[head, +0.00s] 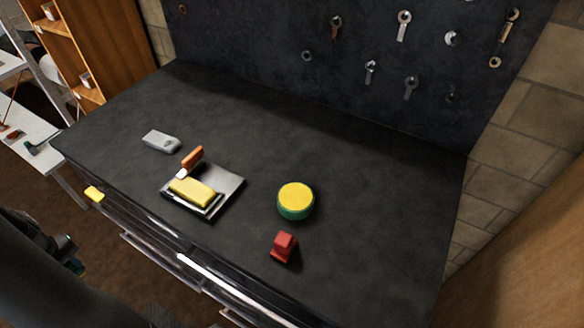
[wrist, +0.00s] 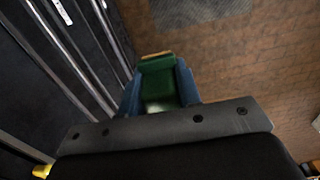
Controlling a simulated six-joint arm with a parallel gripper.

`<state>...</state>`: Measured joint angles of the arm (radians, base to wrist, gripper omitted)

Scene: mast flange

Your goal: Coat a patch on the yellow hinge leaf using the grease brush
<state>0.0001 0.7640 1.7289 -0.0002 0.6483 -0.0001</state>
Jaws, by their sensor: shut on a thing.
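The yellow hinge leaf (head: 94,193) sticks out from the bench's front edge at the left in the head view. A small yellow piece, seemingly the same leaf (wrist: 42,171), shows at the bottom left corner of the wrist view. My gripper (wrist: 160,82) is shut on a green piece with a tan edge, seemingly the grease brush (wrist: 158,78), between its blue fingers. In the head view my gripper (head: 72,252) is at the lower left, off the bench front, below and left of the leaf and apart from it. My dark arm hides most of the brush there.
On the dark bench (head: 370,200) stand a metal tray (head: 228,183) with a yellow block and an orange-handled thing, a grey block (head: 161,141), a green tin with yellow top (head: 295,200) and a red object (head: 284,246). Drawer handles (head: 160,258) line the front. The bench's right side is clear.

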